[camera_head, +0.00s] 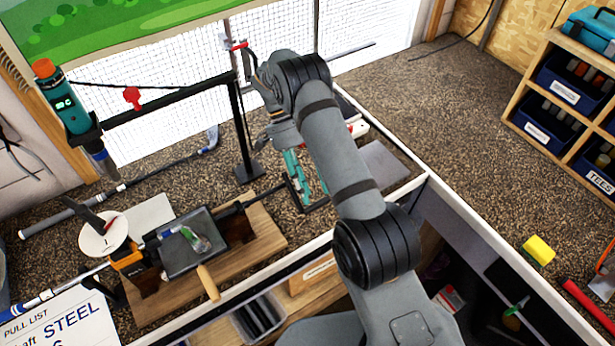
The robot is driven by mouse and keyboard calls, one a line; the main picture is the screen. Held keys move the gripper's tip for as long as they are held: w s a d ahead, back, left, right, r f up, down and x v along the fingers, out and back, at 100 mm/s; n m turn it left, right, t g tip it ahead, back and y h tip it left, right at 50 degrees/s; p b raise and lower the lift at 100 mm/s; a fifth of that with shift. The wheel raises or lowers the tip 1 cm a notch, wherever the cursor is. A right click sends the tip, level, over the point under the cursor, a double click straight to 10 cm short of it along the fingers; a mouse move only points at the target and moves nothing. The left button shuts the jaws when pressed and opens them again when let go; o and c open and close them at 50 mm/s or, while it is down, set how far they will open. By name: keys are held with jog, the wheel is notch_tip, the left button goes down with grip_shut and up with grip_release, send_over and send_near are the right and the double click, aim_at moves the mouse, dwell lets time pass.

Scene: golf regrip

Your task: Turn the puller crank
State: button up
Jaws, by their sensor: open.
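The shaft puller stands on a wooden board (265,232) at the lower left, with a dark tray (187,250) and an orange clamp (127,259). A dark rod runs from it up and right to the puller crank (297,196), a thin black bent bar near the bench's front edge. My arm reaches up the middle and folds back down behind itself. My gripper (301,170) is just above the crank, with teal parts showing, and is open. The arm partly hides it. Whether it touches the crank I cannot tell.
A black post and rail (180,100) stand left of my arm, carrying a teal tool (65,105) at the left end. A club (120,187) lies behind the puller. A grey plate (384,163) lies right of the crank. The right bench top (440,110) is mostly clear.

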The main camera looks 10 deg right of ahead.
aim_at(317, 203)
jog(key=shift+v, duration=2.25)
jog(key=shift+s+f, duration=0.1)
jog(key=x, duration=0.7)
jog(key=shift+d, duration=0.1)
jog(key=shift+f, duration=0.25)
jog(key=shift+t, duration=0.3)
jog(key=shift+r, duration=0.1)
